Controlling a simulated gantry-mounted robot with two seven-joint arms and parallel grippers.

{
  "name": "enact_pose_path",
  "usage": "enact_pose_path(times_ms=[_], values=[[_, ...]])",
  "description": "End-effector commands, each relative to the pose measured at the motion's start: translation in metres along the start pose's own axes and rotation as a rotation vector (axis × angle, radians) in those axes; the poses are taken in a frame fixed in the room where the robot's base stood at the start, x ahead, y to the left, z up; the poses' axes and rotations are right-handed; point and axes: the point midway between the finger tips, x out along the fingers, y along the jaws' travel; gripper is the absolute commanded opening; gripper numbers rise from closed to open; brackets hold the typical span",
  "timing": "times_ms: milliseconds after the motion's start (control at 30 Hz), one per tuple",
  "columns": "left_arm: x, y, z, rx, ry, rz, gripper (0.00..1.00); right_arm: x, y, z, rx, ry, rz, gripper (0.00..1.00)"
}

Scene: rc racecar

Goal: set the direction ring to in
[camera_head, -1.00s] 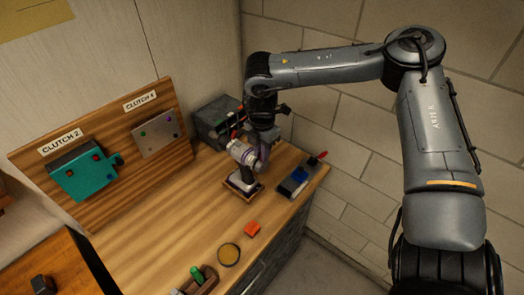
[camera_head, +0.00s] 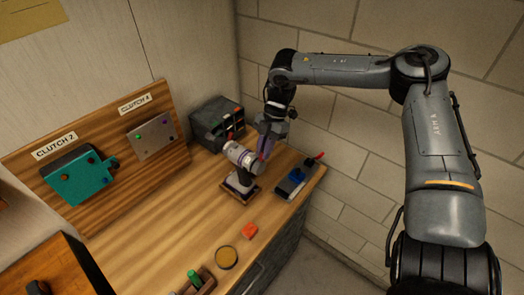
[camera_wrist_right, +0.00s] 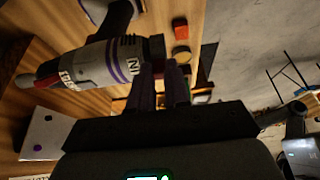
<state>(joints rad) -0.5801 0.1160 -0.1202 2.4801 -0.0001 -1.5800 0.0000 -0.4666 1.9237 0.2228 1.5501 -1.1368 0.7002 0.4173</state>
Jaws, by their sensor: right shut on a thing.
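The tool with the direction ring is a white and grey cylinder with purple bands (camera_head: 238,155), lying level on a dark stand. In the right wrist view its body (camera_wrist_right: 92,62) carries lettering, with what looks like "IN" near a purple band at the front end. My right gripper (camera_head: 264,152) is at the tool's right-hand front end, fingers pointing down. In the right wrist view the purple-grey fingers (camera_wrist_right: 165,88) are shut at the dark front end, apparently on the direction ring. The fingers hide part of the grip. My left gripper is not in view.
A tray with a blue item (camera_head: 296,177) and a red-handled item lies right of the stand. A dark grey box (camera_head: 218,122) stands behind. An orange-red block (camera_head: 249,231) and a round amber disc (camera_head: 227,257) lie in front. The clutch board (camera_head: 95,160) is at left.

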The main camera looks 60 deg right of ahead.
Motion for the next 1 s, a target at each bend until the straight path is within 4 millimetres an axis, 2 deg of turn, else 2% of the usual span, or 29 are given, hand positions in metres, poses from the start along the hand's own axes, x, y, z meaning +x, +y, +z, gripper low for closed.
enact_pose_path(times_ms=[300,733,767,800,900,1000], values=[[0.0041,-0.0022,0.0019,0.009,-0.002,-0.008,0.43,0.0001,0.0006,0.0072,0.0,0.105,0.001,0.0],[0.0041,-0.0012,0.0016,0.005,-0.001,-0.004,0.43,0.0001,0.0005,0.0075,-0.001,0.116,0.001,0.0],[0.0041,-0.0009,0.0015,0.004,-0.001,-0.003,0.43,0.0001,0.0005,0.0075,-0.001,0.116,0.001,0.2],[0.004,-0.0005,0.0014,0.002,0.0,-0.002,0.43,0.0001,0.0004,0.0075,-0.001,0.116,0.001,0.26],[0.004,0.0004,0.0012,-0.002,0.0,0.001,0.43,0.0002,0.0004,0.0076,0.0,0.116,0.0,0.41],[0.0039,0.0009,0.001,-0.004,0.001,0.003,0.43,0.0003,0.0003,0.0076,0.0,0.115,0.0,0.43]])
